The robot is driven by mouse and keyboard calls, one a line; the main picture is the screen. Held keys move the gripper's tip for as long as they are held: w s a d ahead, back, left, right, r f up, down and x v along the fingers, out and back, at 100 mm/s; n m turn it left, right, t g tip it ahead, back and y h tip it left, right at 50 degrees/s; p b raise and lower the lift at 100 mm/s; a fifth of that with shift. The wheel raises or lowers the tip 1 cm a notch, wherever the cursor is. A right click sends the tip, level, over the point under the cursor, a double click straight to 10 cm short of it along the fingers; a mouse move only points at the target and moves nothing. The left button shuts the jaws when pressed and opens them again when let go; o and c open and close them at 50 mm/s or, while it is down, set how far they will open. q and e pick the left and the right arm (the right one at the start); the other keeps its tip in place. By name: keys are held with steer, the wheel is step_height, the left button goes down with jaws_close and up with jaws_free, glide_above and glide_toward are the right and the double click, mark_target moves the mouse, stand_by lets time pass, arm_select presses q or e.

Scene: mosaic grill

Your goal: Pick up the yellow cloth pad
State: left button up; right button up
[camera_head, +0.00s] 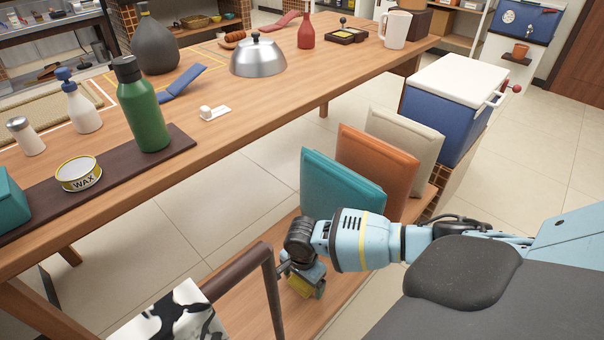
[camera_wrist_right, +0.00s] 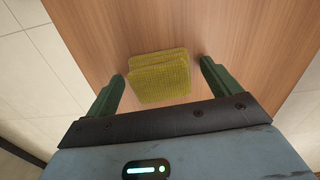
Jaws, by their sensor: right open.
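The yellow cloth pad (camera_wrist_right: 160,80) lies on a wooden bench surface (camera_wrist_right: 225,35) in the right wrist view, and looks like a folded or stacked yellow textured cloth. My right gripper (camera_wrist_right: 160,84) is open, with one green finger on each side of the pad and a gap at both sides. In the head view the right gripper (camera_head: 300,272) points down over the low wooden bench, and part of the yellow pad (camera_head: 301,286) shows beneath it, partly hidden. I cannot tell how far the fingers reach down beside the pad. My left gripper is not in view.
Teal (camera_head: 338,185), orange (camera_head: 378,165) and cream (camera_head: 405,142) cushions stand on the bench close behind my right arm. A dark rail (camera_head: 235,262) rises just left of the gripper. The long wooden table (camera_head: 300,95) holds a green bottle (camera_head: 142,112) and a wax tin (camera_head: 78,174).

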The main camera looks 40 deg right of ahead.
steer(key=c, duration=1)
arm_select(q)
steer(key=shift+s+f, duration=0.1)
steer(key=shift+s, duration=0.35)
arm_select(e)
steer(key=shift+c, duration=0.3)
steer(key=shift+r, duration=0.15)
steer(key=shift+r+p, duration=0.35)
steer(key=shift+r, duration=0.25)
step_height(320, 180, up, 2)
steer(key=shift+r+p, duration=0.15)
steer(key=shift+p, duration=0.35)
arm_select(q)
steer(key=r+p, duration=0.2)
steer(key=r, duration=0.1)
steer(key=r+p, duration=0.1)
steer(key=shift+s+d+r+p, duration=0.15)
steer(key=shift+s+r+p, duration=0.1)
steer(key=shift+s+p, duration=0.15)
arm_select(e)
steer(key=s+a, duration=0.2)
steer(key=s, duration=0.5)
steer(key=s+a+r, duration=0.1)
steer(key=s+a, duration=0.1)
steer(key=s, duration=0.6)
steer(key=shift+s+a+r, duration=0.15)
steer(key=shift+s+a, duration=0.05)
steer(key=shift+a, duration=0.05)
